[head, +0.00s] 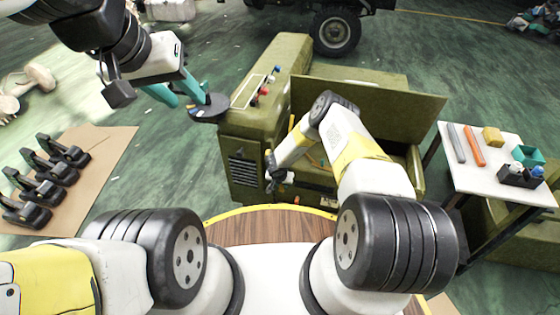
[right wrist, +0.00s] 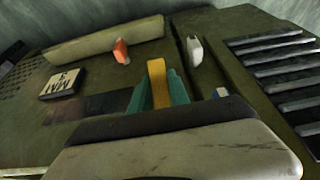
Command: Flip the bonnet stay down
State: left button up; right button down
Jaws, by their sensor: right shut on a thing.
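In the right wrist view, my right gripper (right wrist: 159,92) has its teal fingers on either side of a yellow bar (right wrist: 156,70), shut on it. The bar looks like the bonnet stay; its lower part is hidden by the gripper. In the head view my right arm reaches over the olive vehicle, and its fingers are hard to make out near the front. An olive panel, seemingly the bonnet (head: 375,112), stands raised behind the arm.
An olive cabinet (head: 243,150) with a grille and small coloured knobs stands left of the right arm. A white-topped table (head: 492,180) with tools and bins is at the right. Several black objects (head: 45,180) sit on a brown board at the left.

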dwell(0.7)
jog(key=shift+s+r, duration=0.1)
jog(key=shift+s, duration=0.05)
jog(key=shift+s+a+r+g+y, duration=0.1)
jog(key=shift+s+r+g+y, duration=0.15)
jog(key=shift+g, duration=0.4)
jog(key=shift+s+a+r+g+y, duration=0.15)
jog(key=shift+s+r+g, duration=0.1)
jog(key=shift+g, duration=0.4)
jog(key=shift+d, duration=0.1)
